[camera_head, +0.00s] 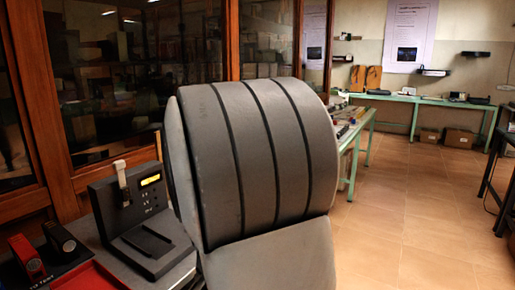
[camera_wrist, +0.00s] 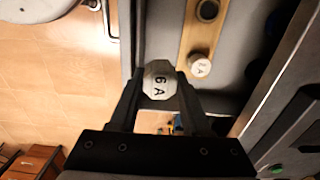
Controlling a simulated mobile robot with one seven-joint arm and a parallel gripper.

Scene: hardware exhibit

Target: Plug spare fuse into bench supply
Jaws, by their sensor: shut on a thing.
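In the wrist view my gripper (camera_wrist: 160,76) is shut on a pale, many-sided fuse (camera_wrist: 160,88) marked "6 A", with its labelled end facing the camera. Beyond the fingers, a tan strip (camera_wrist: 190,38) carries a pale round piece (camera_wrist: 200,65) marked "1 A" and another round fitting (camera_wrist: 207,10). I cannot tell whether the held fuse touches anything. In the head view a dark unit with a lit yellow display, apparently the bench supply (camera_head: 110,208), stands at lower left. My arm's large grey link hides my gripper and the held fuse there.
A pale upright piece (camera_head: 122,175) stands at the dark unit's face. Glass cabinets (camera_head: 110,70) stand behind. The tiled floor (camera_head: 400,235) at right is open, with green tables (camera_head: 420,102) farther back.

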